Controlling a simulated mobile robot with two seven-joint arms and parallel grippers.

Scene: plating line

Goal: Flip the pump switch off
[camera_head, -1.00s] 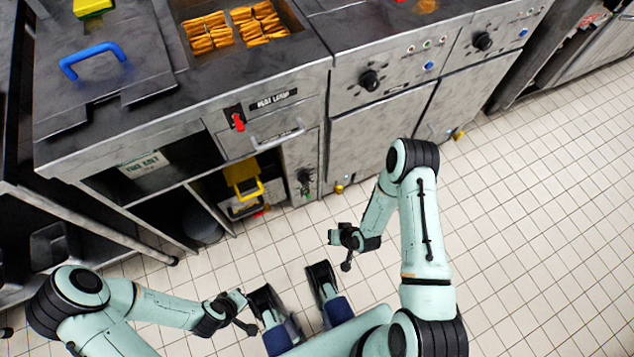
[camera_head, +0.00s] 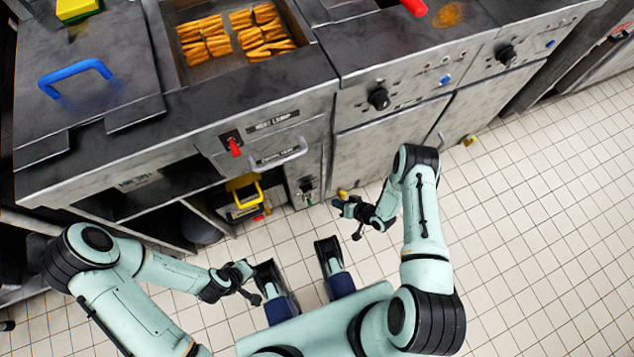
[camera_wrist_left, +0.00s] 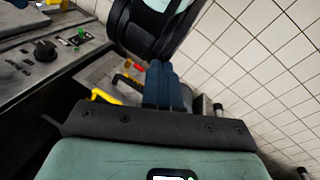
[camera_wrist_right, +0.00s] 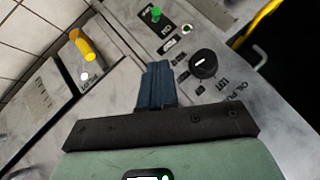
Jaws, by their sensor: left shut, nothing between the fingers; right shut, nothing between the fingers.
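In the right wrist view a small green-tipped toggle switch (camera_wrist_right: 156,14) stands on a grey metal panel, with an ON label beside it. It appears to be the pump switch, though its small label is hard to read. A black round knob (camera_wrist_right: 203,63) sits near it. The green switch is tiny on the cabinet front (camera_head: 308,201) in the head view. My right gripper (camera_head: 338,203) is shut and empty, in front of the panel, apart from the switch. My left gripper (camera_head: 249,265) is shut and empty, low over the floor.
A yellow lever (camera_wrist_right: 83,46) sticks out left of the switch in the right wrist view. A red heat-lamp switch (camera_head: 235,147) and a drawer handle (camera_head: 278,155) are above. A yellow-handled bin (camera_head: 245,187) stands in the open bay. Tiled floor (camera_head: 540,220) is clear at right.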

